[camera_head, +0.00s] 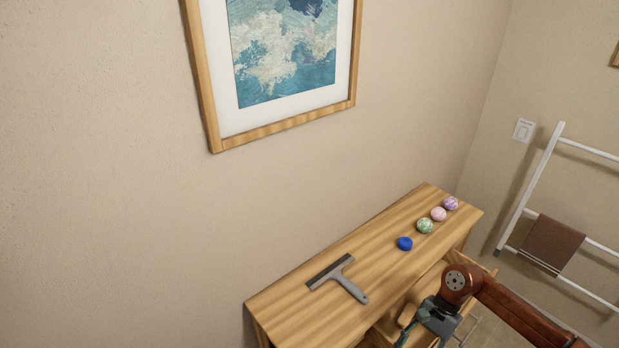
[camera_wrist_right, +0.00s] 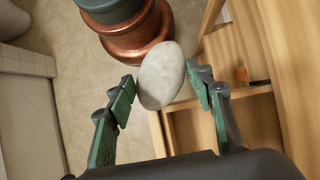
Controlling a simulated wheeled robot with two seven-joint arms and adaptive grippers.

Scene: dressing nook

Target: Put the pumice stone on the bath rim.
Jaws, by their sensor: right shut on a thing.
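The pumice stone is a pale grey-white oval (camera_wrist_right: 161,76), held between the green-padded fingers of my right gripper (camera_wrist_right: 164,86) in the right wrist view. The gripper is shut on it, beside the front of the wooden dresser. In the head view my right gripper (camera_head: 433,337) is at the bottom, in front of the dresser, and the stone cannot be made out there. A white tiled edge (camera_wrist_right: 25,62) at the left of the wrist view may be the bath rim; I cannot tell for sure. My left gripper is not in view.
The dresser top (camera_head: 300,306) holds a squeegee (camera_head: 345,281), a blue round item (camera_head: 405,243) and green (camera_head: 425,226), pink (camera_head: 438,214) and purple (camera_head: 451,203) balls. An open drawer or compartment (camera_wrist_right: 240,112) is close to my right gripper. A towel ladder (camera_head: 541,185) stands right.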

